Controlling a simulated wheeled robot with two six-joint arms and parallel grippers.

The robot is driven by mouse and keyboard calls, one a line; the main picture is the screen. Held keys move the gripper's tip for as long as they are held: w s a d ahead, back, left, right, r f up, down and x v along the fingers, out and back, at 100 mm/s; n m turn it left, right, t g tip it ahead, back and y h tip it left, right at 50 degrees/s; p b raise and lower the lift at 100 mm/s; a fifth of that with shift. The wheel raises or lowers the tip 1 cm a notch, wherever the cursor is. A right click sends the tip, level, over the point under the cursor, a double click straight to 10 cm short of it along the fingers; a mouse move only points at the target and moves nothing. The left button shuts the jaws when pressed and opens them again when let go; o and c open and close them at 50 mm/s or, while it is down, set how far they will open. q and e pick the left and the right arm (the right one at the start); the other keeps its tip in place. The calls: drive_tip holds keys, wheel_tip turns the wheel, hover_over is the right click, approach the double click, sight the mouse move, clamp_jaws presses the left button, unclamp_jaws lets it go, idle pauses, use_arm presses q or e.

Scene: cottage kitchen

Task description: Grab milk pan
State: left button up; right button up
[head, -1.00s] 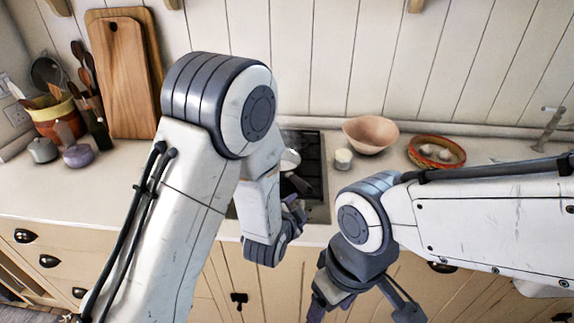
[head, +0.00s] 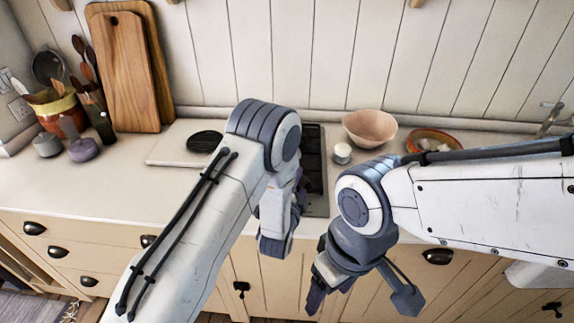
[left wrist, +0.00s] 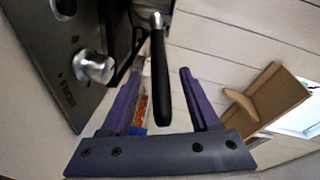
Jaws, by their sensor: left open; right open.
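The milk pan's black handle (left wrist: 160,85) with its metal collar shows in the left wrist view. It runs between the two purple fingers of my left gripper (left wrist: 160,72), which are open on either side of it. The pan's body is mostly out of that view at the top. In the head view my left gripper (head: 300,192) is low over the hob's front, mostly behind my arm, which hides the pan. My right gripper (head: 317,297) is open, pointing down in front of the cabinets, away from the pan.
The black hob (head: 315,165) is set in the pale worktop; its knob (left wrist: 94,67) shows beside my left gripper. A white cup (head: 342,153), a pinkish bowl (head: 369,128) and a red-rimmed dish (head: 433,136) stand right. A pale board (head: 175,150) lies left.

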use_arm(q)
drive_tip(key=p+x, duration=0.1)
drive_tip(key=x, duration=0.3)
drive_tip(key=shift+d, duration=0.1)
clamp_jaws()
drive_tip(key=shift+r, duration=0.1)
idle(1.2)
